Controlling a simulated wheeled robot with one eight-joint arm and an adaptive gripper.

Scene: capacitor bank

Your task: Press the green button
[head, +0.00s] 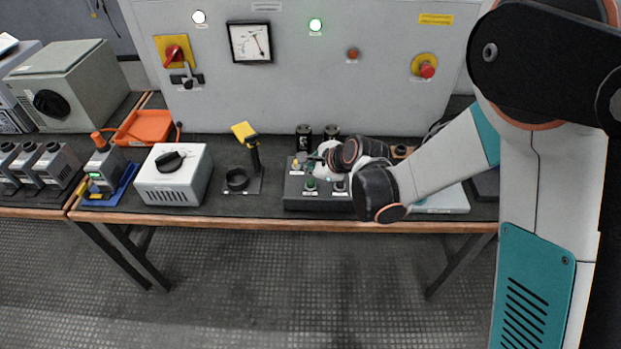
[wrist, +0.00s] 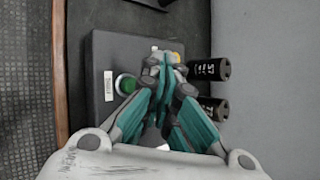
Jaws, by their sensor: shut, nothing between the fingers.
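A green button (head: 310,183) sits on the top of a dark grey control box (head: 293,200) at the front of the bench. In the wrist view the green button (wrist: 125,84) shows left of my gripper's fingers, beside a white label on the box (wrist: 86,105). My gripper (head: 311,164) is over the box, just behind the button in the head view. In the wrist view its fingers (wrist: 167,66) are closed together and empty, apart from the button in the picture. Their height above the box is hard to tell. My wrist hides the box's right part.
Two black cylinders (wrist: 209,89) stand just behind the box. A grey panel (head: 290,95) rises behind, with a lit green lamp (head: 315,24) and a red emergency button (head: 427,70). A yellow-topped post (head: 245,133) stands left of the box.

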